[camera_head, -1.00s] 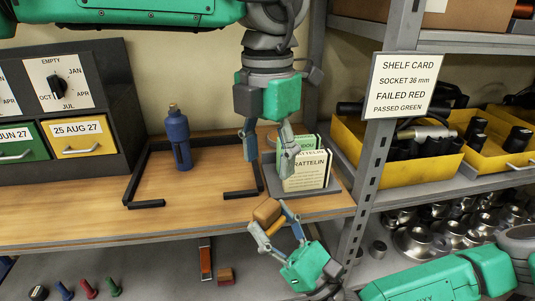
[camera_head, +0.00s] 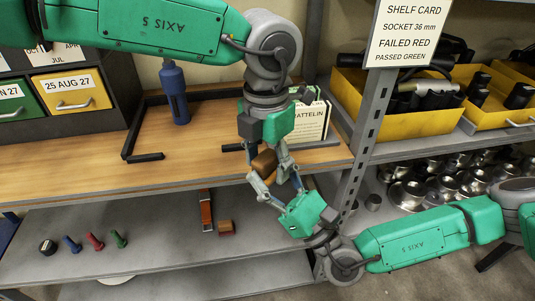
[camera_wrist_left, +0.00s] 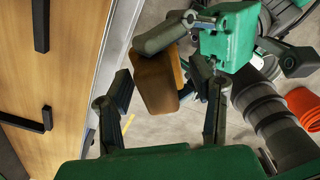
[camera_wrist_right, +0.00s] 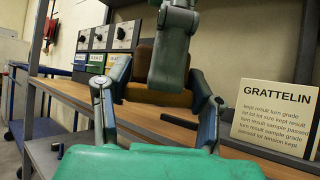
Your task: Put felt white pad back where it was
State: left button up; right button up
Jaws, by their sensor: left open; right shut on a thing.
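A brown block (camera_head: 264,163) with a lighter orange-brown side is held in the air in front of the bench edge; no white face shows on it. My right gripper (camera_head: 274,178) is shut on it from below. My left gripper (camera_head: 268,158) is open and points down at the block from above. In the left wrist view the block (camera_wrist_left: 155,82) lies between the open left fingers (camera_wrist_left: 172,92), nearer the left one; I cannot tell whether they touch. In the right wrist view the block (camera_wrist_right: 158,95) is partly hidden behind the left gripper.
The bench (camera_head: 80,178) carries a blue bottle (camera_head: 175,93), a black frame (camera_head: 128,150) and a GRATTELIN card (camera_head: 311,121). The shelf below holds a red-orange bar (camera_head: 206,211), a small red-brown block (camera_head: 226,227) and several coloured pegs (camera_head: 95,241). A shelf post (camera_head: 365,145) stands close right.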

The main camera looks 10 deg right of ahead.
pick_arm(q)
jog(key=c, duration=0.9)
pick_arm(e)
jog(key=o, duration=1.2)
